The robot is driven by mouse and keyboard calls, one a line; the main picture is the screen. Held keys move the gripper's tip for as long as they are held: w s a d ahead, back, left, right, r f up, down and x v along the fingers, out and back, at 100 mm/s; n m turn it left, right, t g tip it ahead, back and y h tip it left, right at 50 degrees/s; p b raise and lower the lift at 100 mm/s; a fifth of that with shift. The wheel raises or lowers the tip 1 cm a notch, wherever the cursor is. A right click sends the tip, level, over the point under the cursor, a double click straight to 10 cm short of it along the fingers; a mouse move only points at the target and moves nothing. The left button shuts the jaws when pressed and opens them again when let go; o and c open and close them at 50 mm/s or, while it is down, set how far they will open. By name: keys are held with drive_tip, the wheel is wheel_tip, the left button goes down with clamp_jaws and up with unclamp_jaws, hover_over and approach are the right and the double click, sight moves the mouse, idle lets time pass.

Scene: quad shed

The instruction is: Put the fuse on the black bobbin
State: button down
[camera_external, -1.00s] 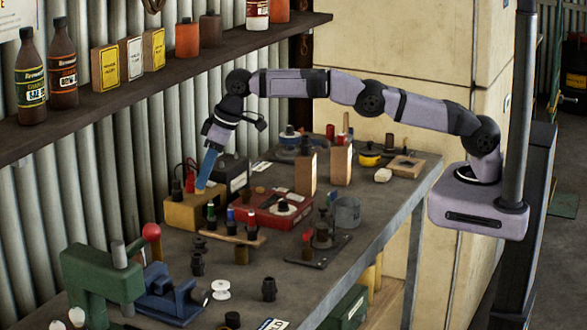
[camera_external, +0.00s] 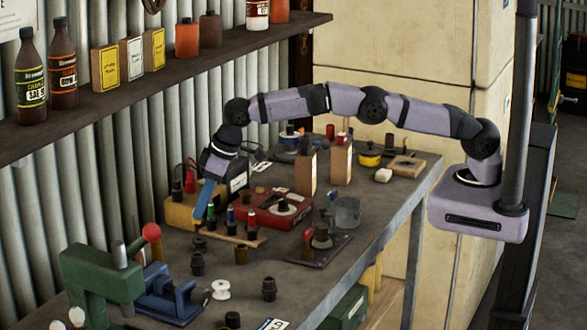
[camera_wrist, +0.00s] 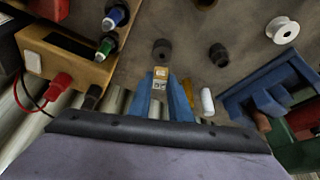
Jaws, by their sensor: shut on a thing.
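My gripper (camera_external: 199,219) has blue fingers pointing down, in front of the yellow box. In the wrist view my gripper (camera_wrist: 160,85) is shut on a small orange-and-white piece with dark print, which I take to be the fuse (camera_wrist: 160,76). The fuse cannot be made out in the external view. A black bobbin (camera_wrist: 162,48) stands just beyond the fingertips in the wrist view, apart from the fuse. A second black bobbin (camera_wrist: 218,53) is to its right. The pair also shows in the external view, one farther back (camera_external: 198,243) and one nearer (camera_external: 197,264).
A white spool (camera_external: 221,289) and another black bobbin (camera_external: 269,288) stand nearer the front. A wooden rack with coloured caps (camera_external: 238,233) is right of my gripper. A blue vise (camera_external: 165,300) and green press (camera_external: 95,270) are at front left. The yellow box (camera_external: 183,212) is behind.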

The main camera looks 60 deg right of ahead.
drive_tip(key=shift+f+p, duration=0.7)
drive_tip(key=shift+f, duration=1.5)
drive_tip(key=shift+f, duration=0.15)
drive_tip(key=c, duration=1.6)
unclamp_jaws()
drive_tip(key=shift+c, duration=0.2)
drive_tip(key=shift+r, duration=0.25)
drive_tip(key=b+v, duration=0.4)
drive_tip(key=v, duration=0.8)
drive_tip(key=shift+f, duration=0.1)
